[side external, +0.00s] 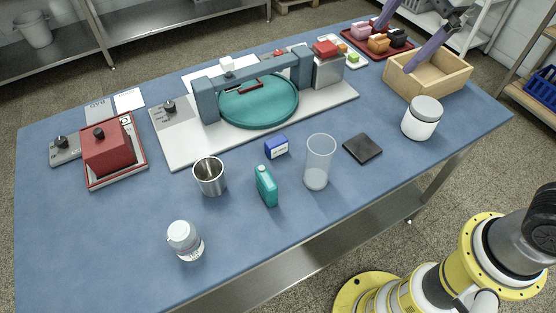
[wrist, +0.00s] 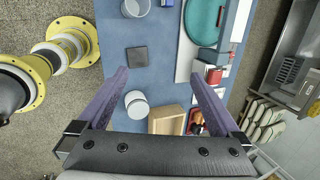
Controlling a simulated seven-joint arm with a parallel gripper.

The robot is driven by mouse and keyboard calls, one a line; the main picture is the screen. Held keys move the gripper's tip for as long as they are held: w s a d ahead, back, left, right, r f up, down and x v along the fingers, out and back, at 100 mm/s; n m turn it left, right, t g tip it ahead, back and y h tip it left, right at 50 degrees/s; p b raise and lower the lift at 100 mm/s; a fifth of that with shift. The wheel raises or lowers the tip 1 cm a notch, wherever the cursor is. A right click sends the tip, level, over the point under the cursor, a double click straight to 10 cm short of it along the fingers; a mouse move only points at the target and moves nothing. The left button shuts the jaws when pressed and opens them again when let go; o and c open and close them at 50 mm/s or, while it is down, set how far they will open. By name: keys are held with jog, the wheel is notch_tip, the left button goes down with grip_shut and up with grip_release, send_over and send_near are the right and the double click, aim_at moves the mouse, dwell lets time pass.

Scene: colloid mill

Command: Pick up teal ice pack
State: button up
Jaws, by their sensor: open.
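The only small teal object is an upright, flat-sided teal container with a small cap (side external: 266,187), which I take to be the teal ice pack. It stands near the table's front edge in the side view, between a steel cup and a clear cylinder. It does not show in the wrist view. My gripper (side external: 394,46) is high over the far right end of the table, near the wooden box and well away from the teal container. Its purple fingers are spread wide in the wrist view (wrist: 158,74), with nothing between them.
A steel cup (side external: 210,177), blue box (side external: 276,147), clear cylinder (side external: 319,163) and white-lidded bottle (side external: 185,241) stand around it. A machine with a teal disc (side external: 258,103) lies behind. A black pad (side external: 362,149), white jar (side external: 422,119) and wooden box (side external: 455,80) are to the right.

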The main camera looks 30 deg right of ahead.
jog(key=w+a+f+m+g, duration=0.1)
jog(key=w+a+f, duration=0.2)
jog(key=a, duration=0.3)
jog(key=w+a+f+m+g, duration=0.1)
jog(key=w+a+f, duration=0.2)
jog(key=a+f, duration=0.15)
jog(key=n+g+h, duration=0.1)
jog(key=n+g, duration=0.1)
send_over(270, 174)
notch_tip(270, 174, down, 11)
notch_tip(270, 174, down, 8)
jog(key=shift+r, duration=0.25)
jog(key=shift+a+f, duration=0.15)
jog(key=shift+f, duration=0.75)
jog(key=shift+a+f, duration=0.2)
jog(key=shift+f, duration=0.7)
jog(key=shift+a+f, duration=0.15)
jog(key=shift+f, duration=0.75)
jog(key=c, duration=1.1)
jog(key=shift+c, duration=0.3)
